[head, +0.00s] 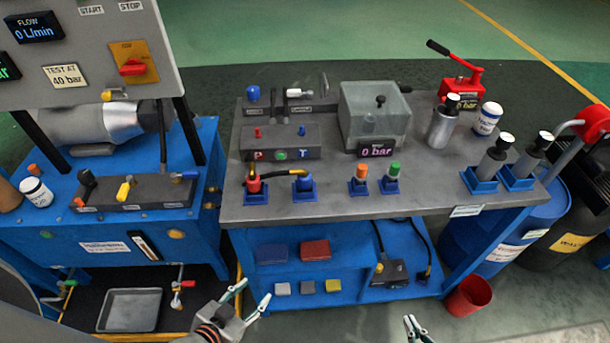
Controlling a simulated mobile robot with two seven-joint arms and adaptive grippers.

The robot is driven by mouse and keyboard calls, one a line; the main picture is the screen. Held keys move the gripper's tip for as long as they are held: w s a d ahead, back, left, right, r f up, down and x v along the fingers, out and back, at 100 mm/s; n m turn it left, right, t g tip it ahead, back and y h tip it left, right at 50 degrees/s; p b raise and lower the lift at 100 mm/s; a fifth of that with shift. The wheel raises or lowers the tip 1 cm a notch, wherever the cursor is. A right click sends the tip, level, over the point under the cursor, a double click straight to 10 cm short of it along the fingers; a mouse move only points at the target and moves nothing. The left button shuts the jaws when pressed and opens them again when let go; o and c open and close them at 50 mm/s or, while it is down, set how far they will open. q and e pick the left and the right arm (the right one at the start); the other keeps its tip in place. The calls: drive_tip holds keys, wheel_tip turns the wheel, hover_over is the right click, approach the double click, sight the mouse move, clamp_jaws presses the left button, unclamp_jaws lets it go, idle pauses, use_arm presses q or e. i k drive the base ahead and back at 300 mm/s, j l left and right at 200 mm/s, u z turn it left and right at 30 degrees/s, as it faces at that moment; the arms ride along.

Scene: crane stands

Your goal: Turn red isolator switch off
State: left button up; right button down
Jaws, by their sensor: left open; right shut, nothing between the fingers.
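The red isolator switch (133,68) is a red rotary knob on a yellow-orange plate (148,50). It is mounted on the upright grey panel at the upper left, below the STOP label. The knob's handle lies roughly level across the plate; its markings are too small to read. My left gripper (254,291) is open and empty at the bottom, low in front of the blue benches and well below the switch. My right gripper (412,322) is shut and empty at the bottom edge, right of the left one and far from the switch. Only its tip shows.
A blue power unit (75,235) with a motor and valve block stands below the panel. A grey-topped workbench (330,203) with fittings, a clear box and cylinders stands in the middle. A red bucket (468,297) and drums stand at the right. Green floor lies behind.

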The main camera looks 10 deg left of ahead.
sight(133, 67)
drive_tip(key=u, duration=1.35)
